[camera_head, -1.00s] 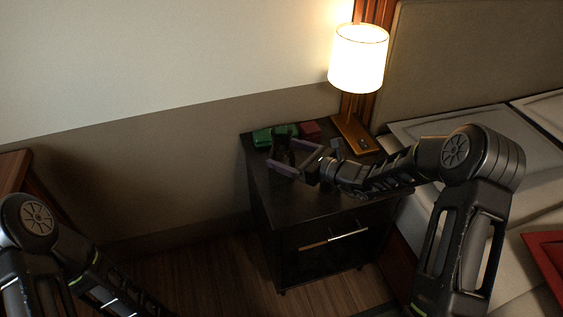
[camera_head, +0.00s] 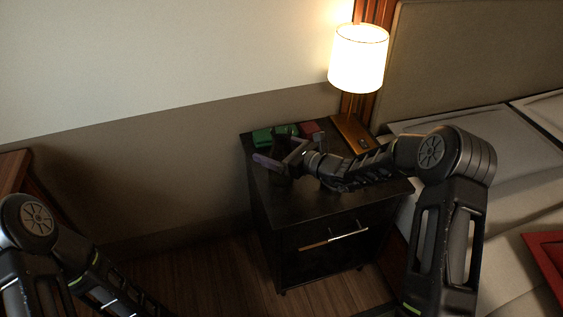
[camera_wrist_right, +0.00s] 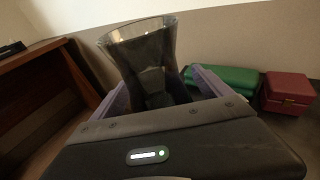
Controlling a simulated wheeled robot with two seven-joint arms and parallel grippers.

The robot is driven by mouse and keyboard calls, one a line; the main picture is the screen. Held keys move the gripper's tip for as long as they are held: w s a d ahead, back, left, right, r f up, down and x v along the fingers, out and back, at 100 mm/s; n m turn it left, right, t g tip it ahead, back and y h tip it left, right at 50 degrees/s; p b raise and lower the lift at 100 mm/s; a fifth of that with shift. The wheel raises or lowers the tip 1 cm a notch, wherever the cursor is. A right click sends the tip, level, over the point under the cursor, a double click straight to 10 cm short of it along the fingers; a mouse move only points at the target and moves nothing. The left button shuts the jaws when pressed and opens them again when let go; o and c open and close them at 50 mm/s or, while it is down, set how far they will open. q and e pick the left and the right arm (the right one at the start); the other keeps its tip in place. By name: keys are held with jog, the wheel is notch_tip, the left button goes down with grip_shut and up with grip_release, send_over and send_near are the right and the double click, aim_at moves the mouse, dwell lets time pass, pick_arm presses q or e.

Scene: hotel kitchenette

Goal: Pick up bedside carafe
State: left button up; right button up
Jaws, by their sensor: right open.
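The bedside carafe (camera_wrist_right: 145,50) is a dark, see-through glass vessel with a wide flared rim. In the right wrist view it stands between the two purple-padded fingers of my right gripper (camera_wrist_right: 160,88); its lower part is hidden behind the gripper body. I cannot tell whether the fingers touch it. In the head view my right gripper (camera_head: 277,153) is open over the left part of the black nightstand (camera_head: 310,208), and the carafe is hard to make out there against the dark top. My left arm shows at the lower left, but its gripper is out of view.
A green object (camera_head: 262,137) and a dark red box (camera_head: 309,129) sit at the nightstand's back edge, just beyond my right gripper. A lit lamp (camera_head: 358,60) stands at the back right. The bed (camera_head: 470,110) is to the right and the wall is behind.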

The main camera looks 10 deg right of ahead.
jog(key=shift+c, duration=0.5)
grip_shut()
jog(key=shift+r, duration=0.1)
dwell(0.4)
